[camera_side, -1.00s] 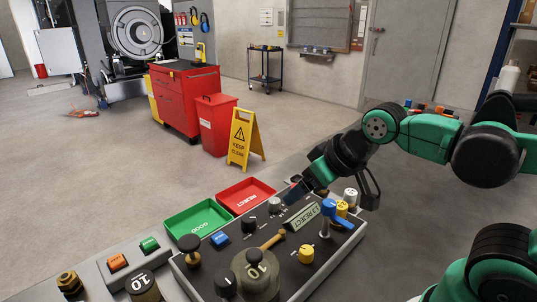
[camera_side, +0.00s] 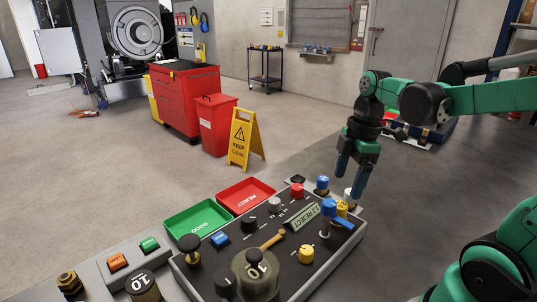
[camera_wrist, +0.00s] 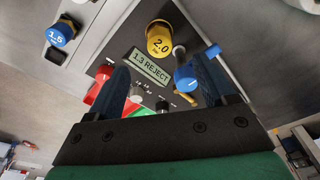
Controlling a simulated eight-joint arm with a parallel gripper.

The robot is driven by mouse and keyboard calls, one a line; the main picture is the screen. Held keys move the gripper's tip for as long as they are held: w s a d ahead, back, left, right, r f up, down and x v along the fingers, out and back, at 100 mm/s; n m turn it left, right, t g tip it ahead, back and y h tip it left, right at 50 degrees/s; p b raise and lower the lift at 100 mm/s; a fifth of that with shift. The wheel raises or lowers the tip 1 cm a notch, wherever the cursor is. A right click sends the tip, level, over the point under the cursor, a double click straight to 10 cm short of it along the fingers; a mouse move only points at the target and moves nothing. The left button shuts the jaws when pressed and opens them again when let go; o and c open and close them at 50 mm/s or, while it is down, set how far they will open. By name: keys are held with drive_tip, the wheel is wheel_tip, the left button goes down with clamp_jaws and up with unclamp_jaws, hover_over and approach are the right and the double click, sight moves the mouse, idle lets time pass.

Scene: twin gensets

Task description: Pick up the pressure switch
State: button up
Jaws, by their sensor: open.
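No part is labelled as the pressure switch, so I cannot tell for sure which one it is. Likely candidates are the capped fittings marked with values. A blue-capped one (camera_side: 322,183) stands at the panel's far end; its cap reads 1.5 in the wrist view (camera_wrist: 61,34). A yellow-capped one (camera_side: 342,208), reading 2.0 in the wrist view (camera_wrist: 160,39), stands by the display.
The display (camera_side: 303,217) reads 1.3 REJECT. A blue lever (camera_side: 335,213) and a red knob (camera_side: 297,190) stand near it. Green GOOD (camera_side: 182,226) and red REJECT (camera_side: 233,196) trays lie left of the panel.

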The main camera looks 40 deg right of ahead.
sight(341, 204)
drive_tip(key=shift+w+a+f, duration=0.1)
drive_tip(key=shift+a+f, duration=0.05)
drive_tip(key=shift+f, duration=1.65)
drive_tip(key=shift+w+a+f, duration=0.1)
drive_tip(key=shift+a+f, duration=0.05)
drive_tip(key=shift+f, duration=1.65)
clamp_jaws()
